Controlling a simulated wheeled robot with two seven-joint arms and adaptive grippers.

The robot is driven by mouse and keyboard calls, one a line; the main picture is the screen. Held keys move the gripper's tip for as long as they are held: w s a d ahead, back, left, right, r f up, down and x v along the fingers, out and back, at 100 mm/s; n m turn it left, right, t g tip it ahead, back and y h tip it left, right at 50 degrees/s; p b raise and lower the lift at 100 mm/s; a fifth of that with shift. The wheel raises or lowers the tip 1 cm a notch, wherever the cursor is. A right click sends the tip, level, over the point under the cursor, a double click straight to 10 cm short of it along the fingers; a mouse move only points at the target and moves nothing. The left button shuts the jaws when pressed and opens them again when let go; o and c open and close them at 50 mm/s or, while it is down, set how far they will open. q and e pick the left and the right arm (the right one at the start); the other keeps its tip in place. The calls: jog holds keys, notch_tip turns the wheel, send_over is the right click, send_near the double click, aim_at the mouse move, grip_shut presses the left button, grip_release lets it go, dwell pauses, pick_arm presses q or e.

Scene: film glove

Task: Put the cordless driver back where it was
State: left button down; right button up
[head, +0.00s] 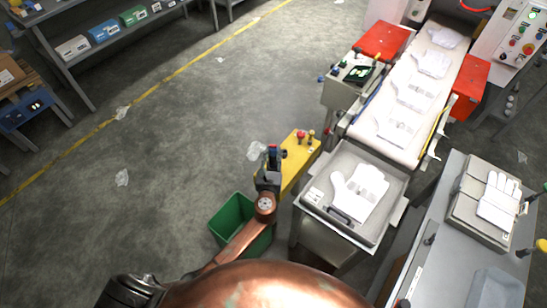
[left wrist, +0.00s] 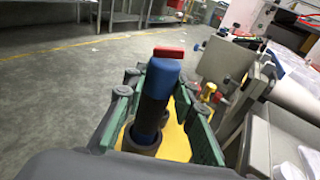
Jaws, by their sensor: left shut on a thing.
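The cordless driver, blue and black, is upright between the green fingers of my left gripper (left wrist: 158,92) in the left wrist view; its blue top (left wrist: 163,68) sticks up above the fingers. My left gripper (head: 270,176) is shut on the driver (head: 273,150) at the left end of the yellow tool stand (head: 295,170) in the head view. The yellow stand (left wrist: 174,146) shows beneath the driver in the left wrist view. A grey ring surrounds the driver's lower part there; whether the driver is seated in it I cannot tell. My right gripper is out of view.
Red-handled (head: 300,135) and yellow-handled (head: 311,134) tools stand on the yellow stand. A green bin (head: 232,215) is below my left arm. A grey tray (head: 373,228) with a white glove is to the right. A conveyor (head: 385,140) carries gloves. Floor at left is mostly free.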

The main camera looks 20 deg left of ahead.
pick_arm(q)
jog(key=shift+w+f, duration=0.1)
jog(key=shift+f, duration=0.85)
jog(key=shift+r, duration=0.1)
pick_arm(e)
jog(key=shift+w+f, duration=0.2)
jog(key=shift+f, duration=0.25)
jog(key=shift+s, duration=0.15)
pick_arm(q)
jog(key=c, duration=2)
grip_release()
jog(key=o, duration=0.4)
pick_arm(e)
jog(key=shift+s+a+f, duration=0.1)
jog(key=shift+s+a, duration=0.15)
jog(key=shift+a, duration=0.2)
